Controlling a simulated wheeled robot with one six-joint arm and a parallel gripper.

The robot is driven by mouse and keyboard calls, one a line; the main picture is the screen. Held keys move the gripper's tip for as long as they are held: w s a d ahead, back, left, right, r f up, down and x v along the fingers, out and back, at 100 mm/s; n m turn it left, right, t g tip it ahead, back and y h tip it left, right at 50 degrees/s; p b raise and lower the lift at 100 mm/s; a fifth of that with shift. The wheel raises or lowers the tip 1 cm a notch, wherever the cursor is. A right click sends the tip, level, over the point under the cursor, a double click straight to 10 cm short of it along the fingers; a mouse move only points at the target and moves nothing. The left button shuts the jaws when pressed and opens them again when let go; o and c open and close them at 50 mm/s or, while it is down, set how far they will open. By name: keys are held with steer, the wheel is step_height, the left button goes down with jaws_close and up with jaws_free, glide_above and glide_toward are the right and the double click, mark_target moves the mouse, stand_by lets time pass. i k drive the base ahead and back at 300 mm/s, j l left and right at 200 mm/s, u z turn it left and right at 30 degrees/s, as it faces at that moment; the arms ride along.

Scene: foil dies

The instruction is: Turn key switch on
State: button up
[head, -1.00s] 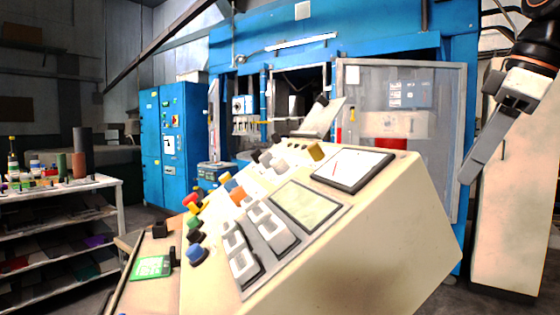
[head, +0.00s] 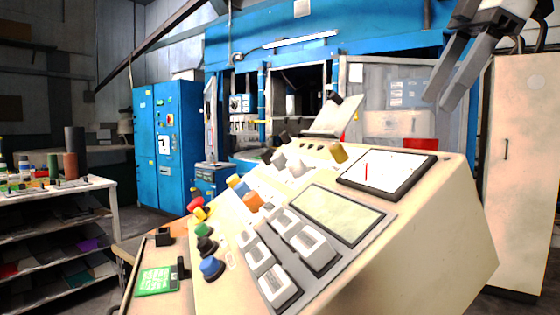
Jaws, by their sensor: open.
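The cream, sloped control console (head: 430,225) fills the middle and right of the head view. Its face carries several coloured knobs and buttons, among them a blue knob (head: 212,267), a black knob (head: 206,246), an orange one (head: 252,202) and a gold-coloured one (head: 339,152). I cannot tell which of these is the key switch; no key is clearly visible. My gripper (head: 441,103) is at the upper right, pointing down and left, with its two grey fingers apart and nothing between them. In the picture it is above the console's right end, apart from the controls.
White rocker switches (head: 279,287), a greenish screen (head: 337,214) and a white dial gauge (head: 387,168) sit on the console face. A blue machine (head: 375,45) stands behind, a cream cabinet (head: 520,190) at right, and a loaded shelf rack (head: 100,205) at left.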

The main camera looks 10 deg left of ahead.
mark_target(296, 166)
steer(key=i+j, duration=0.1)
steer(key=j, duration=0.25)
steer(key=i+j, duration=0.1)
steer(key=j, duration=0.25)
steer(key=i+j, duration=0.1)
steer(key=j, duration=0.25)
steer(key=k+j, duration=0.25)
steer(key=j, duration=0.2)
steer(key=k+j, duration=0.25)
steer(key=j, duration=0.15)
steer(key=j+z, duration=0.05)
